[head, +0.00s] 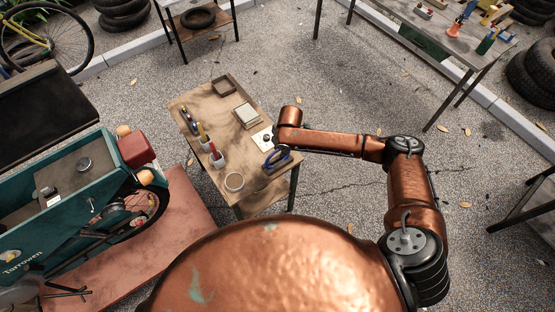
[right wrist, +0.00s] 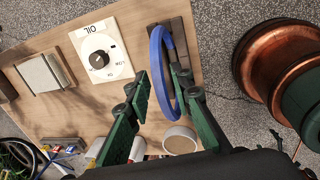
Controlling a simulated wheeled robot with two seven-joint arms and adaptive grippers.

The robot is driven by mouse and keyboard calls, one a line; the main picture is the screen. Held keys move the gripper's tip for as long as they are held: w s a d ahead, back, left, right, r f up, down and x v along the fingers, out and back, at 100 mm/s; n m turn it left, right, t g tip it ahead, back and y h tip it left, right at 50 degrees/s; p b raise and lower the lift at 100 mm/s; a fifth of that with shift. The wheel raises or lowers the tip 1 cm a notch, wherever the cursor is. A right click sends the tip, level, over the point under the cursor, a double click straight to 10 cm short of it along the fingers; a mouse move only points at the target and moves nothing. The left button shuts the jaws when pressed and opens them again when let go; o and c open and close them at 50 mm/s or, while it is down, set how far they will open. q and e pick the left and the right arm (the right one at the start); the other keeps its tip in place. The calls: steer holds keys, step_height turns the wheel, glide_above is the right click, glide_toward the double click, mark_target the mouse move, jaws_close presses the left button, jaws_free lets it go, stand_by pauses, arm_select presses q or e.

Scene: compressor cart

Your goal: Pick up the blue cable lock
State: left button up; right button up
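The blue cable lock (right wrist: 156,62) is a blue loop on a dark brown base (right wrist: 181,30) at the edge of a wooden table (head: 205,100). My right gripper (right wrist: 158,82) is open in the right wrist view, with one green finger on each side of the loop. It is not closed on the lock; whether a finger touches it I cannot tell. In the head view my right arm reaches over the lock and partly hides the gripper. My left gripper is not in view.
A white OIL dial card (right wrist: 102,50) and a tape-like ring (right wrist: 180,139) are close to the lock.

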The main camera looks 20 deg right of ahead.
jaws_close()
stand_by(0.6)
